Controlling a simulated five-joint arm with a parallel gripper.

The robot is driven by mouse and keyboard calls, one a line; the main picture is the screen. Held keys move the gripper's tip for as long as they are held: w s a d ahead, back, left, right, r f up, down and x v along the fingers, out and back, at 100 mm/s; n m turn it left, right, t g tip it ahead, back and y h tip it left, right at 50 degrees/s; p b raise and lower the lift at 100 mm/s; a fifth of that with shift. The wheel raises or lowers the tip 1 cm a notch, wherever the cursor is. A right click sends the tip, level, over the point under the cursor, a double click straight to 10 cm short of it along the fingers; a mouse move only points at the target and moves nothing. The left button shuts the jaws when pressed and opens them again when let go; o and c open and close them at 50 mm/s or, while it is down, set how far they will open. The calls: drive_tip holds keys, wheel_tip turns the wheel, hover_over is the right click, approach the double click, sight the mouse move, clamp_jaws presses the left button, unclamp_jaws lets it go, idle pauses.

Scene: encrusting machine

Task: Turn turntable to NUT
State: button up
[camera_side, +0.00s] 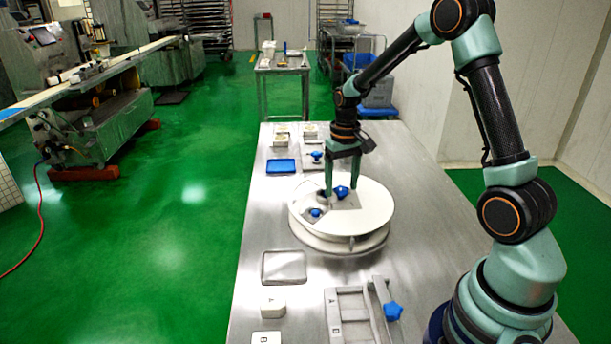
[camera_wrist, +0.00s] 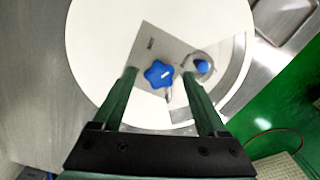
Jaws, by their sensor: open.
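The turntable (camera_side: 375,205) is a round white disc on a base in the middle of the steel table. It also fills the upper middle of the wrist view (camera_wrist: 95,50). On it is a grey plate with a blue star knob (camera_side: 342,192), seen in the wrist view (camera_wrist: 158,74) too. A smaller round blue knob (camera_side: 315,212) sits beside it in a grey ring; it shows in the wrist view (camera_wrist: 202,67). My gripper (camera_side: 342,190) points down, open, its fingers on either side of the star knob (camera_wrist: 160,80). Contact cannot be told. No NUT label is readable.
A blue tray (camera_side: 282,166) and small fixtures lie behind the turntable. An empty metal tray (camera_side: 284,267), white blocks (camera_side: 273,304) and a frame with a blue star knob (camera_side: 392,311) lie in front. The table right of the turntable (camera_side: 425,215) is clear.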

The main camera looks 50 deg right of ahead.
clamp_jaws()
idle(1.4)
